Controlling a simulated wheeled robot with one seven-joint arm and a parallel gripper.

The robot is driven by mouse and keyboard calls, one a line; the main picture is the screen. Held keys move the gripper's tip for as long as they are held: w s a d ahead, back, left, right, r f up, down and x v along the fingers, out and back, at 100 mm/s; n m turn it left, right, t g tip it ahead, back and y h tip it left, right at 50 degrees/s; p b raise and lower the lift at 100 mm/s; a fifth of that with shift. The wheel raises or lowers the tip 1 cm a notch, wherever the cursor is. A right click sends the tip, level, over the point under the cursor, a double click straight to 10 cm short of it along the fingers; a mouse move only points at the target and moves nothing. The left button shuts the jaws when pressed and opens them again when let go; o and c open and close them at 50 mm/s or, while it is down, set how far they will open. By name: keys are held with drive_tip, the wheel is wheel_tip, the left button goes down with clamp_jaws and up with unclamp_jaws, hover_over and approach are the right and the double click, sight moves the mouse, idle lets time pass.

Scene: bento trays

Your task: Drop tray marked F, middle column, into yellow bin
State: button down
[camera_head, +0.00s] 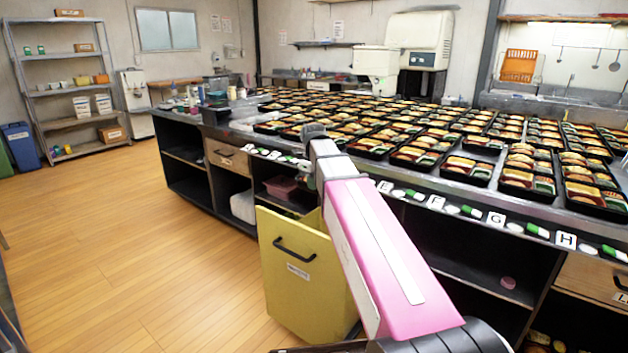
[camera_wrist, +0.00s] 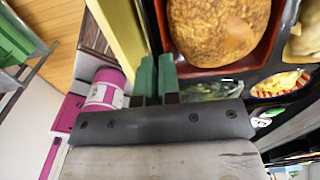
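The yellow bin (camera_head: 288,272) stands open-topped on the floor against the counter's front, with a dark handle facing out. A yellow panel, seemingly its wall, shows in the wrist view (camera_wrist: 124,38). My gripper is over the counter's front edge near the bin, mostly hidden behind my arm in the head view. In the wrist view its green fingertips (camera_wrist: 157,75) are close together on a black bento tray rim (camera_wrist: 151,32). That tray holds a large brown cutlet in a red compartment; its letter cannot be read. The label F (camera_head: 435,202) is on the counter edge.
Many filled black trays (camera_head: 468,170) cover the counter in close rows. Labels, including G (camera_head: 496,219) and H (camera_head: 565,240), line its front edge. Open shelves and drawers lie below. The wooden floor (camera_head: 130,240) left of the bin is clear.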

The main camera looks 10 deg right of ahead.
drive_tip(key=shift+f, duration=2.9)
drive_tip(key=c, duration=1.2)
unclamp_jaws()
drive_tip(key=shift+c, duration=0.2)
wheel_tip(320, 180, up, 11)
drive_tip(key=shift+f, duration=0.1)
drive_tip(key=shift+a, duration=0.1)
